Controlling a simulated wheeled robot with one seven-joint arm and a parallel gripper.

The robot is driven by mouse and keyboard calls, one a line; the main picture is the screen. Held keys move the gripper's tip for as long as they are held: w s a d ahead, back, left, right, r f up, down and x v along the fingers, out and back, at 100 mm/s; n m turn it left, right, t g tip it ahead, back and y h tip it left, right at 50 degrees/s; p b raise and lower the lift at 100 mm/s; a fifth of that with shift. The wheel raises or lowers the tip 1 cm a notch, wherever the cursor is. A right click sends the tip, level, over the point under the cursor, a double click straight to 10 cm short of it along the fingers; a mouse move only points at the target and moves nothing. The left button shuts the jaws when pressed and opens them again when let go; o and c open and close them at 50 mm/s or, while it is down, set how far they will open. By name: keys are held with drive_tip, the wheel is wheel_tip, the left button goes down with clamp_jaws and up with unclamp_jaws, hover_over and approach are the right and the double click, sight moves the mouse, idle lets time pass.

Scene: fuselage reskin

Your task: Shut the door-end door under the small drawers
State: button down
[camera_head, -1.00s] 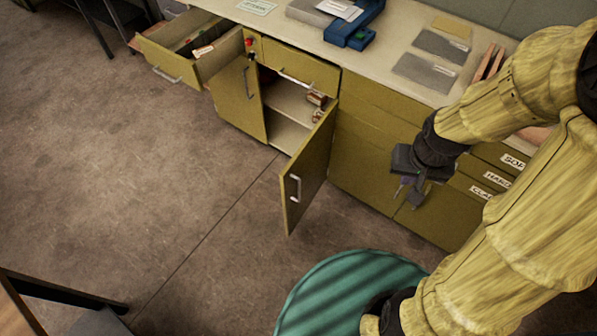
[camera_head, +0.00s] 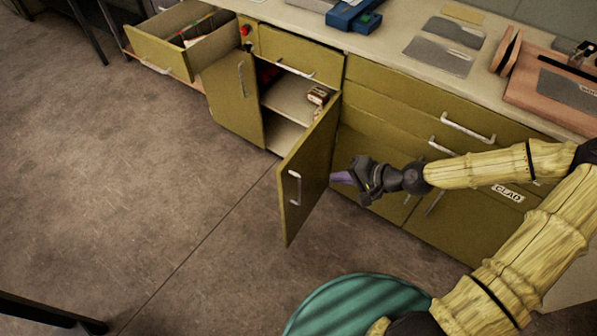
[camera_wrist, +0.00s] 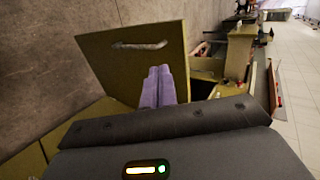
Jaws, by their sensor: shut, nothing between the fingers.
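The olive door (camera_head: 312,165) under the small drawers stands wide open, hinged at its right side, with its outer face and pale handle towards me. It also shows in the wrist view (camera_wrist: 105,65), its handle near the top. My gripper (camera_head: 335,177) is shut and empty, with purple fingers pointing left at the door's outer face. In the wrist view the fingertips (camera_wrist: 158,72) overlap the door's lower right part. I cannot tell whether they touch it. The cabinet opening (camera_head: 288,105) shows a shelf with small items.
A small drawer (camera_head: 295,52) above the opening looks shut. A drawer (camera_head: 160,58) further left is pulled out. The worktop (camera_head: 400,75) carries plates and a blue tool. The floor (camera_head: 170,190) left of the door is clear.

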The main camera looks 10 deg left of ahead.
drive_tip(key=shift+w+a+r+m+t+y, duration=0.2)
drive_tip(key=shift+w+r+m+t+y, duration=0.15)
drive_tip(key=shift+w, duration=0.3)
drive_tip(key=shift+f, duration=0.1)
drive_tip(key=b, duration=0.2)
approach(289, 163)
wheel_tip(289, 163, down, 3)
drive_tip(key=a, duration=0.2)
drive_tip(key=shift+w+a+f, duration=0.1)
drive_tip(key=shift+w+a, duration=0.2)
drive_tip(key=shift+a, duration=0.2)
drive_tip(key=shift+w+a+f, duration=0.1)
drive_tip(key=shift+w+a, duration=0.25)
drive_tip(key=shift+a, duration=0.2)
drive_tip(key=shift+w+a, duration=0.1)
drive_tip(key=shift+a, duration=0.45)
drive_tip(key=shift+w, duration=0.1)
